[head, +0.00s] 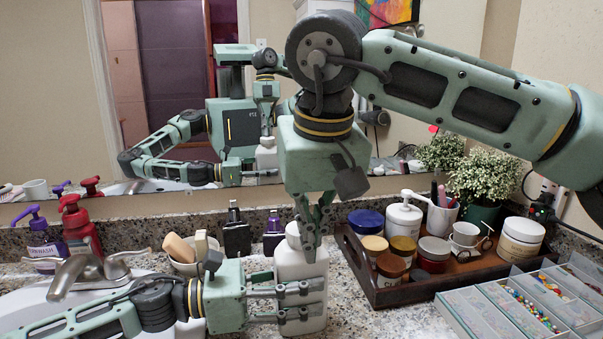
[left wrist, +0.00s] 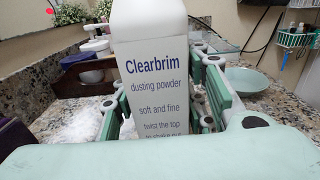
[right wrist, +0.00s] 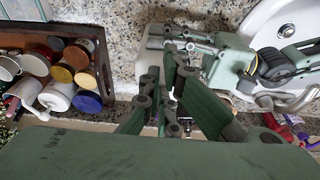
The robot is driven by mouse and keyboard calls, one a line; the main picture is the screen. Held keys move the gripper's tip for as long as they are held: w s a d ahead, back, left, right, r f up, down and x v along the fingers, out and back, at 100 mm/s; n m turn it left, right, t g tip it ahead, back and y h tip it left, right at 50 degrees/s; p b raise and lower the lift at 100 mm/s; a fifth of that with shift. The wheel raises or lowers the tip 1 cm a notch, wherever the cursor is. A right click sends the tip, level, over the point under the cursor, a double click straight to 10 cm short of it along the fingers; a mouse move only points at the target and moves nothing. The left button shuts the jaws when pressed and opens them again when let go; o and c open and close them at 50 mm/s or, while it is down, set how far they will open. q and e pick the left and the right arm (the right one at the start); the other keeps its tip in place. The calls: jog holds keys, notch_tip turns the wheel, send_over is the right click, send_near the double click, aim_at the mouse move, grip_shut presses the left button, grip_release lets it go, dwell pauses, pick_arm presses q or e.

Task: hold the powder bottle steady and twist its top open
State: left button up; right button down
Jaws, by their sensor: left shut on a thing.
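The powder bottle (head: 300,266) is white and stands upright on the counter in the head view. In the left wrist view the bottle (left wrist: 155,60) shows its "Clearbrim dusting powder" label; its top is cut off there. My left gripper (head: 304,299) is shut around the lower body of the bottle, coming in from the left. My right gripper (head: 313,232) points down from above at the bottle's top and partly hides it. In the right wrist view the right gripper (right wrist: 160,78) has a gap between its fingers, with part of the white bottle (right wrist: 152,62) behind them.
A brown tray (head: 402,292) with jars, a pump bottle and cups stands to the right. A clear organizer (head: 470,316) lies at front right. A sink with a faucet (head: 85,268) is at left. A mirror backs the counter.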

pick_arm(q)
jog(key=shift+r, duration=0.15)
pick_arm(e)
jog(key=shift+w+d+f, duration=0.2)
jog(key=shift+d+f, duration=0.15)
jog(key=shift+d, duration=0.15)
jog(key=shift+w+d, duration=0.1)
jog(key=shift+d, duration=0.05)
notch_tip(320, 180, up, 6)
jog(key=shift+s+r, duration=0.2)
jog(key=shift+s, duration=0.15)
dwell(0.5)
